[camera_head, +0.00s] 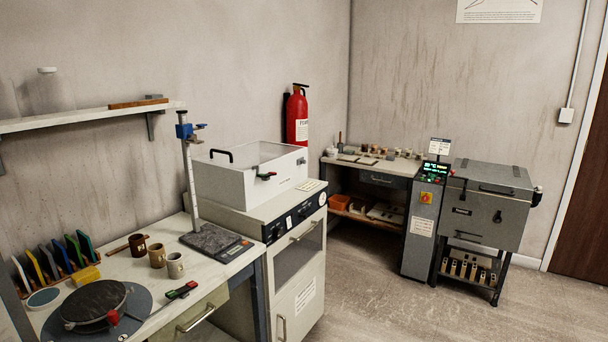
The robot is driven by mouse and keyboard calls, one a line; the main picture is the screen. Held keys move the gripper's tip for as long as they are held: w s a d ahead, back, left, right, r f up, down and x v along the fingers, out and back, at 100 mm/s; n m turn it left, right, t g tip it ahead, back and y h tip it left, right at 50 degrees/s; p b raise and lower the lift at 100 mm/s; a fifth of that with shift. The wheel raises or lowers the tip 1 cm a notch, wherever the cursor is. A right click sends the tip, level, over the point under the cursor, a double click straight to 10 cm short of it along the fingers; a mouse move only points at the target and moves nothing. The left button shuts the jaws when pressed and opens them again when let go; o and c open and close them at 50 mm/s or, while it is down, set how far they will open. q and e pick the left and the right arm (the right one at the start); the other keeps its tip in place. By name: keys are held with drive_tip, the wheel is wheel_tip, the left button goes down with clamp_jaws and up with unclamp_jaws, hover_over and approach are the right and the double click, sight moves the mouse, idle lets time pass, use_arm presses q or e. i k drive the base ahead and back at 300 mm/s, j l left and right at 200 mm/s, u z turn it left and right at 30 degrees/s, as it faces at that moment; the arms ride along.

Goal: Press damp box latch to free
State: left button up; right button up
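A white box (228,186) with a clear lid sits on top of a pale cabinet in the middle of the view. It appears to be the damp box. Its lid (250,152) looks closed, with a black handle (221,153) at the left. Neither of my grippers is in view.
The cabinet (295,260) stands beside a worktable (150,265) holding a wheel (97,306), cups (157,255) and a stand (190,170). A grey kiln-like unit (486,208) stands at the right. The floor (370,300) in front is clear.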

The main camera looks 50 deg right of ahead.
sight(270, 174)
drive_tip(key=z, duration=1.25)
drive_tip(key=i+l+u, duration=0.1)
drive_tip(key=u, duration=0.25)
drive_tip(key=i+l+u, duration=0.15)
drive_tip(key=u, duration=0.2)
drive_tip(key=i+l+u, duration=0.15)
drive_tip(key=u, duration=0.2)
drive_tip(key=i+l+u, duration=0.1)
drive_tip(key=l, duration=0.2)
drive_tip(key=i+l+u, duration=0.25)
drive_tip(key=l, duration=0.35)
drive_tip(key=i+l, duration=0.15)
drive_tip(key=l, duration=0.2)
drive_tip(key=i+l, duration=0.15)
drive_tip(key=l, duration=0.15)
drive_tip(key=i+l, duration=0.15)
drive_tip(key=l, duration=0.2)
drive_tip(key=i+l, duration=0.2)
drive_tip(key=l, duration=0.15)
drive_tip(key=j+u, duration=0.05)
